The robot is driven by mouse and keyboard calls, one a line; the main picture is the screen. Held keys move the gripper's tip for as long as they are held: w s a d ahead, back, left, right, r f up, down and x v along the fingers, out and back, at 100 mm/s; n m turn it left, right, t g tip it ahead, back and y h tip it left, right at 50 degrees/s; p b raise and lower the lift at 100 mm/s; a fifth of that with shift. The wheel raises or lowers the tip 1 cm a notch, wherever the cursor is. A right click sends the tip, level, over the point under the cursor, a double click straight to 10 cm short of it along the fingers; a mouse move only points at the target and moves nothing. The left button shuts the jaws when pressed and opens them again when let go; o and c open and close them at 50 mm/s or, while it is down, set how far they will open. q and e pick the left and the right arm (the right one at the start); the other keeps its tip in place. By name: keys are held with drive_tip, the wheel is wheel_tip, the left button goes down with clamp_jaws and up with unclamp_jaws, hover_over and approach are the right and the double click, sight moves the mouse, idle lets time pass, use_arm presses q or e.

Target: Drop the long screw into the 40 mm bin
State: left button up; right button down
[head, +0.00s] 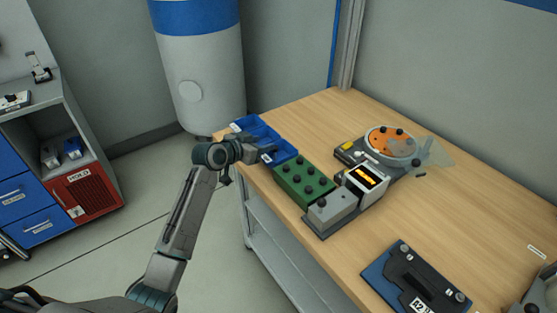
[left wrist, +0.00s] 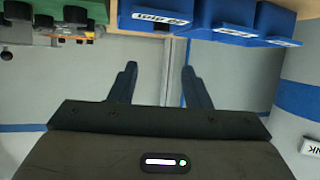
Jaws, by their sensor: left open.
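My left gripper (head: 262,143) is in front of the blue bins (head: 275,155) at the table's left corner. In the left wrist view my left gripper (left wrist: 160,78) is open, with nothing between its two fingers. In that view the blue bins (left wrist: 235,22) are along the top edge, beyond the fingertips and apart from them. Their white labels appear upside down and too small to read surely, so I cannot tell which is the 40 mm bin. I cannot make out the long screw in either view. My right gripper is not in view.
A green block with dark knobs (head: 303,180) stands beside the bins, then a grey device (head: 332,208) with a lit screen (head: 366,184). An orange disc (head: 388,142) is behind. A dark fixture on a blue plate (head: 415,277) lies at front. The table (head: 470,215) is bare at right.

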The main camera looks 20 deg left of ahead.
use_arm(q)
drive_tip(key=b+v, duration=0.1)
drive_tip(key=v, duration=0.4)
drive_tip(key=shift+s+a+r, duration=0.1)
drive_tip(key=shift+s+r, duration=0.05)
drive_tip(key=shift+s, duration=0.15)
